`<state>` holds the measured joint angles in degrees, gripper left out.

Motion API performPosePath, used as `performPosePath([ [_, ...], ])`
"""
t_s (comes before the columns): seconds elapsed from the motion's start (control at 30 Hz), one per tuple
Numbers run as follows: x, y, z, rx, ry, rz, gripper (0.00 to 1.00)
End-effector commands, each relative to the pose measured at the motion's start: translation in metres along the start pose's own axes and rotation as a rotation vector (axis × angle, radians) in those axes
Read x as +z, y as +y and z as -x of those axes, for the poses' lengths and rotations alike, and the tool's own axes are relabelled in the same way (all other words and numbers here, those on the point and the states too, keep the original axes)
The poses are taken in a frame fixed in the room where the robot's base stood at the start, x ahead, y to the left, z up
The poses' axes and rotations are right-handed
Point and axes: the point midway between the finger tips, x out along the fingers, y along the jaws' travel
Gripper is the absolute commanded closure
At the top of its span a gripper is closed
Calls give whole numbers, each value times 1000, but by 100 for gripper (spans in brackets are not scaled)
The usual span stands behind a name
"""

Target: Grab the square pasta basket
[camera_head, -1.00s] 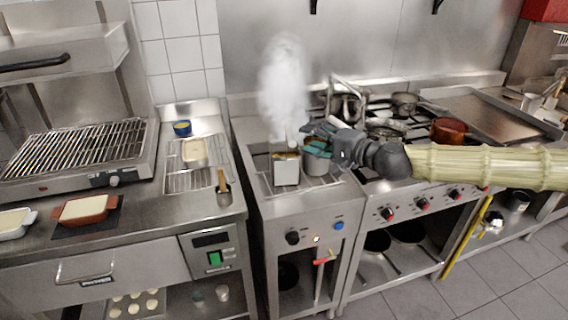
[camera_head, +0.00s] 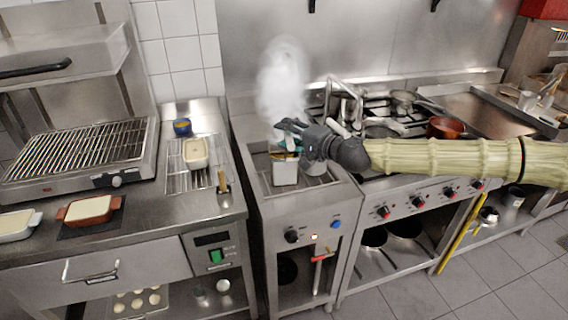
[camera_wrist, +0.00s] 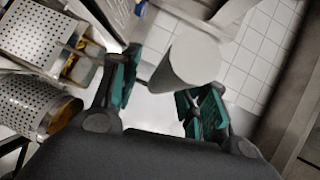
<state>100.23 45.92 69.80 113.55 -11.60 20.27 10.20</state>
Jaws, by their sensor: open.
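The square pasta basket (camera_head: 285,174) is a pale metal box in the pasta cooker, with steam rising above it. In the wrist view its perforated wall (camera_wrist: 32,28) shows at the upper left, with yellowish contents beside it. My gripper (camera_head: 287,130) is open with teal finger pads, just above the square basket. In the wrist view its fingers (camera_wrist: 160,97) stand apart, and a smooth grey rounded piece (camera_wrist: 190,62) shows between and beyond them; I cannot tell whether it touches them. The gripper partly hides the basket's top.
A round perforated basket (camera_wrist: 32,103) sits beside the square one and shows partly under my gripper in the head view (camera_head: 315,168). Pans and a red-brown pot (camera_head: 445,128) stand on the stove at right. A wire rack (camera_head: 190,178) lies on the left counter.

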Motion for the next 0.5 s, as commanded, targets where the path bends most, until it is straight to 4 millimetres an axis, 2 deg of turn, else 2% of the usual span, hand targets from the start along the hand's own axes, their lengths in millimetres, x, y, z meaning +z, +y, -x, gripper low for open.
performPosePath([
  [0.23, 0, 0, -1, 0, -1, 0, 56],
  [0.5, 0, 0, -1, 0, 0, 0, 100],
])
